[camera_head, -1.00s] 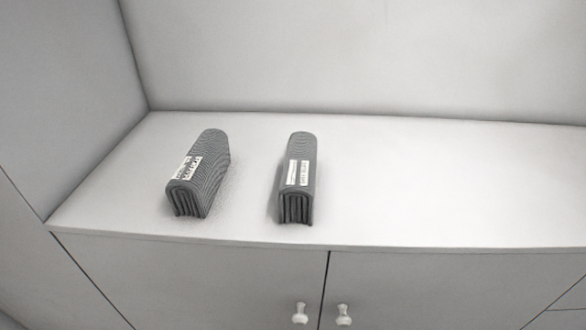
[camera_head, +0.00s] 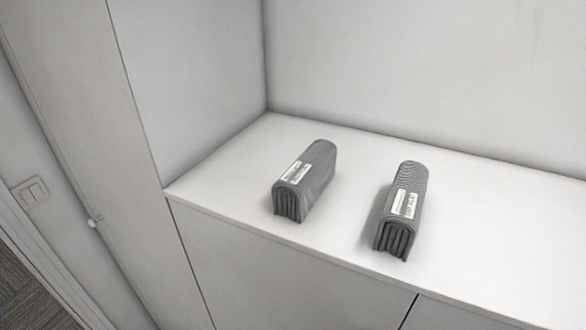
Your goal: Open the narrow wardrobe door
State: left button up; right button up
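The narrow wardrobe door (camera_head: 85,130) is a tall pale panel on the left of the head view, beside the shelf recess. It looks shut, flush with the furniture front. A small round white knob (camera_head: 92,222) sits near its left edge. The door's top and bottom lie outside the frame. Neither of my grippers shows in the head view.
A white countertop (camera_head: 230,180) holds two folded grey striped cloths with labels, one on the left (camera_head: 305,180) and one on the right (camera_head: 402,210). Cupboard doors (camera_head: 290,275) are below. A light switch (camera_head: 30,192) and dark carpet (camera_head: 30,290) show at the far left.

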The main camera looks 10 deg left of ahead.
aim_at(68, 53)
jog(key=u, duration=1.6)
jog(key=k, duration=0.55)
jog(key=u, duration=0.85)
jog(key=i, duration=0.8)
jog(key=u, duration=0.65)
jog(key=i, duration=0.85)
jog(key=z, duration=0.7)
jog(key=i, duration=0.8)
jog(key=z, duration=0.65)
